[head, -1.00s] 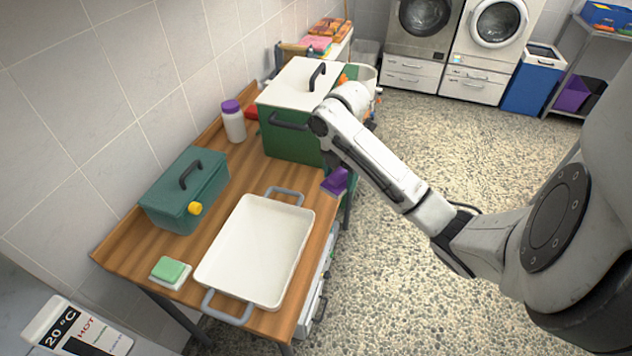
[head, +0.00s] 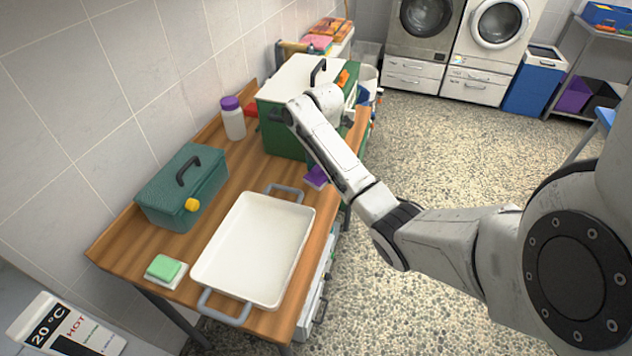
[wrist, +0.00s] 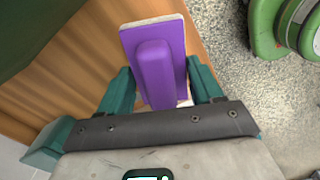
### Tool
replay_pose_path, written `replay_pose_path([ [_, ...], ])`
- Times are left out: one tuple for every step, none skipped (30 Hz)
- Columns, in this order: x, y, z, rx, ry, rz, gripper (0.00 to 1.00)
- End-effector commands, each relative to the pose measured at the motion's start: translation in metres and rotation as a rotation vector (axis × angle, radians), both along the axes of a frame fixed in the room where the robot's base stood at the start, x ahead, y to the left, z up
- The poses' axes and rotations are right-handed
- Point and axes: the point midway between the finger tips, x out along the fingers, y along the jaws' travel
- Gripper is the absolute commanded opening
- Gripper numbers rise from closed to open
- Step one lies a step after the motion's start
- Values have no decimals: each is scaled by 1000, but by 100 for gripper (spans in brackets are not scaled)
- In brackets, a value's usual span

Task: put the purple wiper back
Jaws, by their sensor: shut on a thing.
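The purple wiper (wrist: 157,62) is a flat purple block with a raised grip and a pale edge. It sits between the two teal fingers of my gripper (wrist: 162,92), which is shut on it. In the head view the wiper (head: 317,177) shows below my arm, near the right edge of the wooden table (head: 230,175), in front of the green box. The wrist view shows wood under and left of the wiper and speckled floor to the right. I cannot tell whether the wiper touches the table. The gripper itself is mostly hidden in the head view.
A white tray with grey handles (head: 254,250) lies at the table's front. A green sponge on a white dish (head: 164,269), a teal box (head: 182,188), a white bottle with purple lid (head: 233,120) and a large green box with white lid (head: 285,140) stand around it.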

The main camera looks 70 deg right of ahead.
Motion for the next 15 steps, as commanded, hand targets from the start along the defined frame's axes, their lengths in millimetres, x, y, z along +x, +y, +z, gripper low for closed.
replay_pose_path([
  [4,-3,-4,1,3,0,37],
  [7,-5,-7,1,3,0,37],
  [10,-7,-12,1,2,-1,37],
  [12,-8,-15,0,2,-1,37],
  [14,-9,-18,0,2,0,37],
  [16,-10,-21,1,2,0,37],
  [17,-11,-22,-1,1,1,37],
  [18,-11,-24,-1,1,1,37],
  [19,-12,-25,-1,1,1,37],
  [20,-13,-26,-1,1,1,37],
  [21,-13,-27,-1,0,1,37],
  [23,-14,-30,0,1,0,37],
  [24,-15,-32,0,1,0,37],
  [23,-14,-38,3,2,0,37],
  [23,-14,-44,3,2,-1,37],
])
